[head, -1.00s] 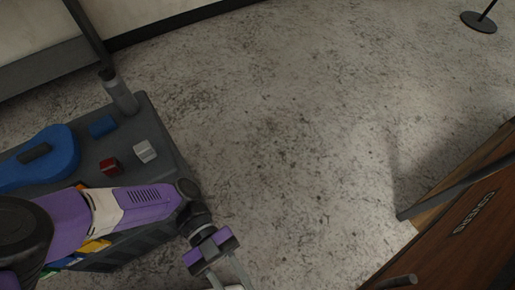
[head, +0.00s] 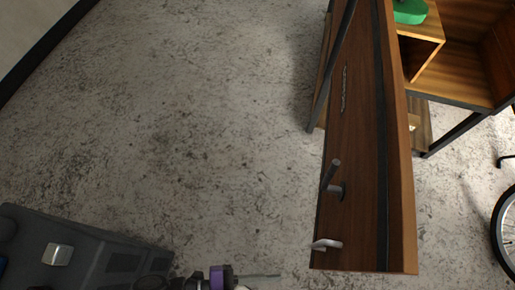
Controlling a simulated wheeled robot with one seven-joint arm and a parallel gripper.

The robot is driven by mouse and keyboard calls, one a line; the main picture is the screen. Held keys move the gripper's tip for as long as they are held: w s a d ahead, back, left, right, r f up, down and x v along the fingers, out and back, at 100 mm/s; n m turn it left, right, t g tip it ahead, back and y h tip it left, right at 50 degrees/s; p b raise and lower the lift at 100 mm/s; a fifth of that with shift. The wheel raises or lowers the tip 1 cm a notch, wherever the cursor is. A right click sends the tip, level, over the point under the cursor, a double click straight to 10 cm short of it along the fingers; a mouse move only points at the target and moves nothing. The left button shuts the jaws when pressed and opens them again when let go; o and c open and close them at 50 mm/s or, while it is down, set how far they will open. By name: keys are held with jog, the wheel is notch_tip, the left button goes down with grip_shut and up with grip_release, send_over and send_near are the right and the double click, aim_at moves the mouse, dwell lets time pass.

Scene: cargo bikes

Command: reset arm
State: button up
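My gripper (head: 255,281) is at the bottom edge of the head view, left of the wooden panel. Its purple wrist part and one thin grey finger pointing right show. The rest is cut off by the frame edge, so I cannot tell how far apart the fingers are. Nothing shows held at the visible finger. The finger stays apart from the panel in the picture.
A tall brown wooden panel (head: 352,120) with metal pegs (head: 331,176) stands right of my gripper. Behind it are wooden shelves (head: 465,75) with a green object (head: 410,11). A bike wheel (head: 508,230) is at far right. Bare floor (head: 170,120) fills the middle left.

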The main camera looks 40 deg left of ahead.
jog(key=s+d+r+n+t+y+p, duration=0.1)
jog(key=d+r+n+t+y+p, duration=0.4)
jog(key=d, duration=1)
jog(key=w+d+r+n+y, duration=0.1)
jog(key=d+r+n+y, duration=0.1)
jog(key=r, duration=0.5)
jog(key=w+d+r+n+y, duration=0.1)
jog(key=r+n+y, duration=0.4)
jog(key=r, duration=0.2)
jog(key=shift+w+d+r+n, duration=0.2)
jog(key=shift+w+d+n, duration=0.1)
jog(key=shift+w+d, duration=0.1)
